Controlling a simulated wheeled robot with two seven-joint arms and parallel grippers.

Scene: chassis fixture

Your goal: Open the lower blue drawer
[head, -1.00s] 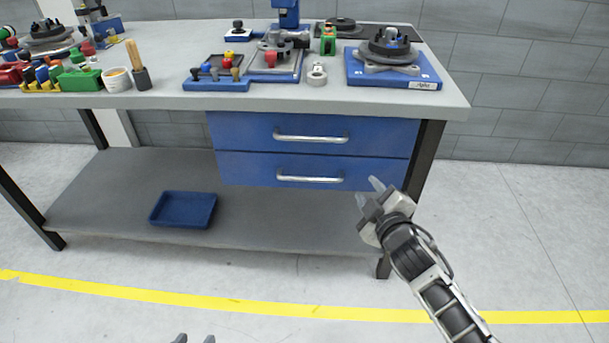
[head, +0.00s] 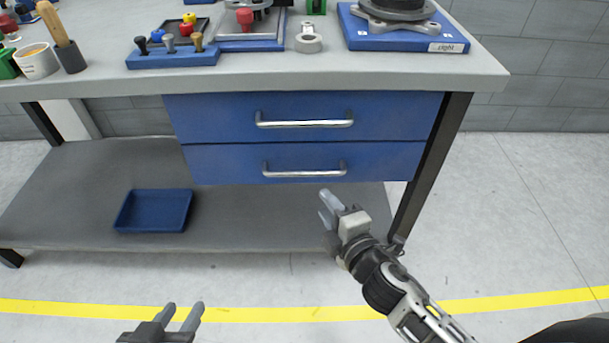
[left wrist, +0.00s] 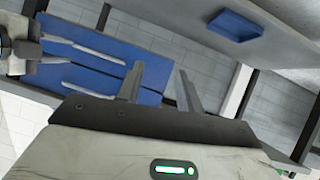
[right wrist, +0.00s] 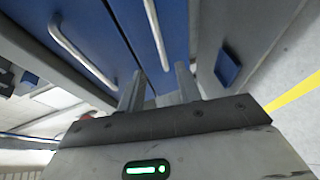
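The lower blue drawer (head: 225,164) is shut under the bench top, below the upper blue drawer (head: 215,118). Its silver bar handle (head: 304,171) runs across its front; the same handle shows in the right wrist view (right wrist: 155,35). My right gripper (head: 325,203) is just below and right of this handle in the head view. Its fingers are apart and empty, pointing toward the drawer fronts, and I see no contact. My left gripper (head: 183,307) is open and empty, low in the head view, well away from the drawers. Both drawers (left wrist: 105,68) show in the left wrist view.
The grey bench top (head: 240,78) holds several fixtures and parts. A blue tray (head: 153,211) lies on the lower shelf (head: 70,215). A dark table leg (head: 432,165) stands right of the drawers. The floor in front is clear, with a yellow line (head: 260,314).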

